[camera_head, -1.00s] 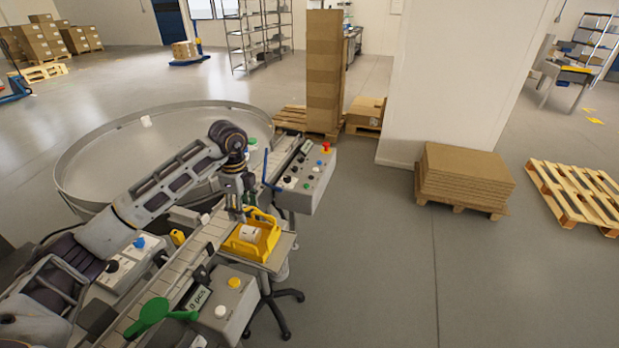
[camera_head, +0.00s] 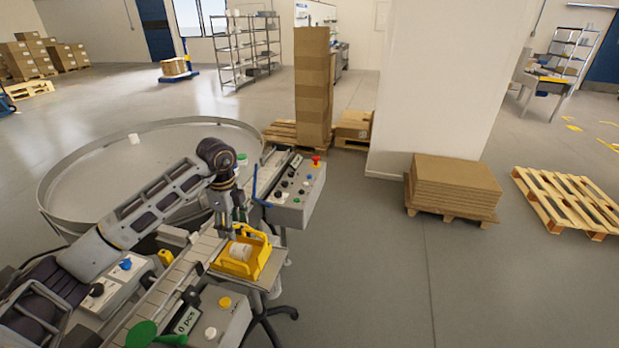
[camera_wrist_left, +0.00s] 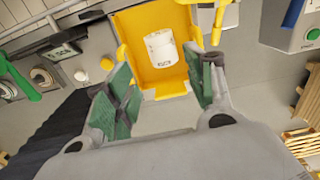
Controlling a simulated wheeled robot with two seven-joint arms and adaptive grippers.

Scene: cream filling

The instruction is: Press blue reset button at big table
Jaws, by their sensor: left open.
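A grey control box (camera_head: 297,204) stands beside the big round table (camera_head: 95,180). It carries a red mushroom button, a small blue button (camera_head: 309,177) and several dark knobs. My left gripper (camera_head: 232,232) points down over a yellow tray (camera_head: 262,262) holding a white jar (camera_head: 240,252), left of and nearer than the control box. In the left wrist view the gripper (camera_wrist_left: 162,90) has its green-padded fingers apart, with the jar (camera_wrist_left: 162,50) beyond them. My right gripper is not seen.
A conveyor (camera_head: 185,270) runs under my left arm. A box with yellow and white buttons (camera_head: 222,318) stands nearer. Stacked cardboard (camera_head: 455,185) and a wooden pallet (camera_head: 570,200) lie at the right. The floor between (camera_head: 370,260) is clear.

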